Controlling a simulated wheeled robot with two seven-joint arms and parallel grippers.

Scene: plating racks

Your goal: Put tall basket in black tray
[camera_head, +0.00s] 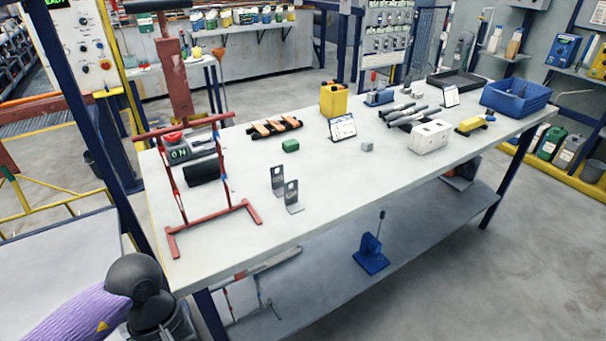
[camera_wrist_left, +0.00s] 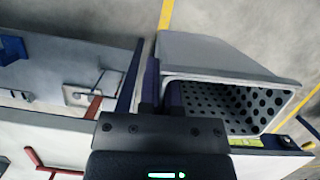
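The tall basket (camera_wrist_left: 215,62) is grey with a perforated inside and shows in the left wrist view, its open mouth facing right. My left gripper (camera_wrist_left: 162,100) has its dark fingers at the basket's near left edge and appears shut on its wall. The basket is above the floor and beside the table. In the head view only my purple left arm shows at the lower left; its gripper and the basket are out of that picture. The black tray (camera_head: 457,80) lies flat at the far right of the table and looks empty. My right gripper is not in view.
The white table (camera_head: 330,190) carries a red rack frame (camera_head: 205,175) at its left end, two metal brackets (camera_head: 285,190), a yellow canister (camera_head: 334,99) and a white block (camera_head: 430,137). A blue bin (camera_head: 516,97) stands right of the tray. The table's front middle is clear.

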